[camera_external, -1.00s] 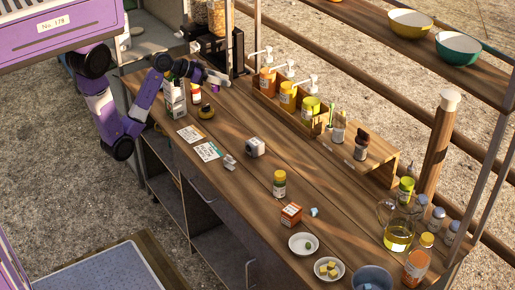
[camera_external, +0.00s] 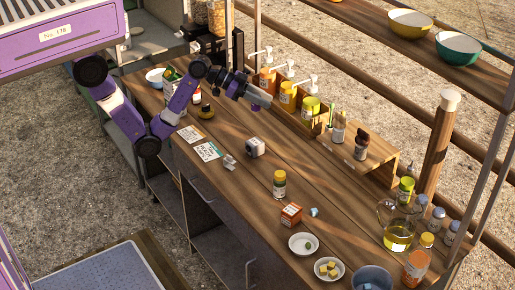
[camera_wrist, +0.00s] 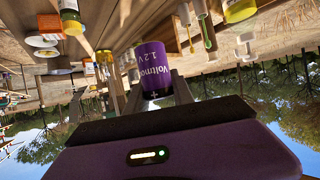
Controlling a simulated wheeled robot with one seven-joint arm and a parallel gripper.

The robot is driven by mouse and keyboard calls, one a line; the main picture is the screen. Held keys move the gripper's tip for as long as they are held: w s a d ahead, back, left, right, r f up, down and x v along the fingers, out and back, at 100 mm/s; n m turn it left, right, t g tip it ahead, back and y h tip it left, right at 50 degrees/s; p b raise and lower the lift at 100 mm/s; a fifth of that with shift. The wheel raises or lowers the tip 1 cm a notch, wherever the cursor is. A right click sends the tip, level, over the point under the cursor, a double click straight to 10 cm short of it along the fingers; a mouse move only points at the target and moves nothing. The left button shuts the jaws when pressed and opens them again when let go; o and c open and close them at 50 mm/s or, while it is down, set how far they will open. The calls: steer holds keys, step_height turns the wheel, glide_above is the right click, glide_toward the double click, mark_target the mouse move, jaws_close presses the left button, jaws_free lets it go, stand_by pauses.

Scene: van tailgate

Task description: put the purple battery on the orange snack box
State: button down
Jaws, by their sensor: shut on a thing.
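The purple battery (camera_wrist: 153,68), with "Voltmo 1.2 V" printed on it, sits between the fingers of my gripper (camera_wrist: 157,88) in the wrist view. My gripper (camera_external: 262,98) is shut on it, above the back part of the counter in the outside view. The orange snack box (camera_external: 291,214) stands on the counter's front half, well to the lower right of my gripper, with nothing on top. An orange block at the wrist view's upper left looks like the same snack box (camera_wrist: 49,22).
A wooden crate (camera_external: 291,113) of sauce bottles stands just right of my gripper. A yellow-lidded jar (camera_external: 279,184), a small blue item (camera_external: 314,212) and a white plate (camera_external: 302,244) surround the snack box.

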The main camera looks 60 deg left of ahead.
steer(key=s+d+b, duration=0.2)
steer(key=s+d, duration=0.1)
steer(key=d, duration=1.6)
step_height(320, 180, up, 4)
steer(key=n+t+y+b, duration=0.2)
steer(key=n+t+y, duration=0.2)
steer(key=n+y, duration=0.3)
glide_above(299, 206)
step_height(299, 206, down, 20)
steer(key=shift+r+p, duration=0.1)
steer(key=shift+p, duration=0.4)
steer(key=shift+f, duration=0.25)
steer(key=c, duration=1.1)
jaws_free()
steer(key=shift+r, duration=0.1)
